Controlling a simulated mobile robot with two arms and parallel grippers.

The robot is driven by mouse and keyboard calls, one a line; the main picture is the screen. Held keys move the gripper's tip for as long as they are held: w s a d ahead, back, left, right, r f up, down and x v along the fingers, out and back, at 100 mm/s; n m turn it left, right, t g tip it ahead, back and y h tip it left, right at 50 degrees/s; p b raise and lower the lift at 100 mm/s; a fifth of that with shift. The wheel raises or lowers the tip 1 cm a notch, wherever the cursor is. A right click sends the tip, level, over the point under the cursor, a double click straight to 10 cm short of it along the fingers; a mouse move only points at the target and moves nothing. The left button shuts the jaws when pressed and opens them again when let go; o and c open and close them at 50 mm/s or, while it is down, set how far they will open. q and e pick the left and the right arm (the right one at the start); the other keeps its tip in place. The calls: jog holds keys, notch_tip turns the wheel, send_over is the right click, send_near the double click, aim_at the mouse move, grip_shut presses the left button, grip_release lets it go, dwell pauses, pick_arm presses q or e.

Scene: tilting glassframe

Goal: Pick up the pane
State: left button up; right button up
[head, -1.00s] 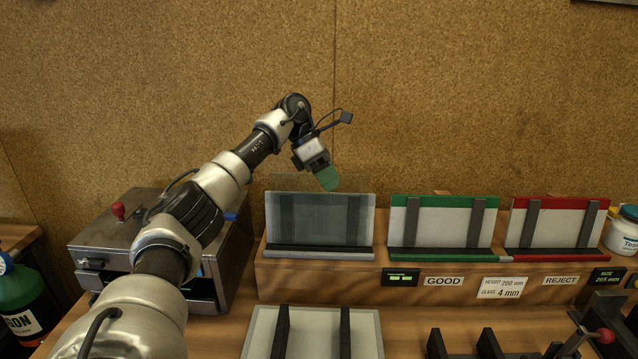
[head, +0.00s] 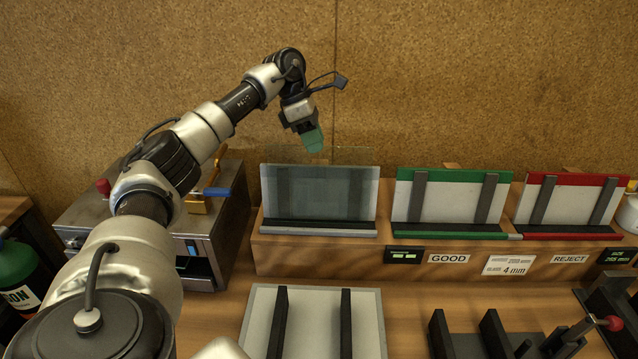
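The glass pane (head: 320,192) stands nearly upright in the left rack, a tinted see-through sheet with the rack's dark posts showing through it. A fainter clear edge (head: 345,155) shows just above and behind its top; I cannot tell whether it is a second sheet. My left gripper (head: 314,143) points down with green fingertips, a little above the pane's top edge and apart from it in the picture. The fingers overlap from this angle, so their opening is hidden. No held sheet is clear to see. My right gripper is not in view.
To the right stand a green-edged rack (head: 452,205) marked GOOD and a red-edged rack (head: 570,207) marked REJECT. A grey plate with dark bars (head: 262,320) lies in front. A metal machine (head: 85,215) stands at left. A red-knobbed fixture (head: 612,323) is at lower right.

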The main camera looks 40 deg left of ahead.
aim_at(319, 156)
pick_arm(q)
jog(key=shift+p+x, duration=0.35)
jog(key=shift+x, duration=1.3)
grip_shut()
jog(key=shift+a+r, duration=0.1)
jog(key=shift+r, duration=0.05)
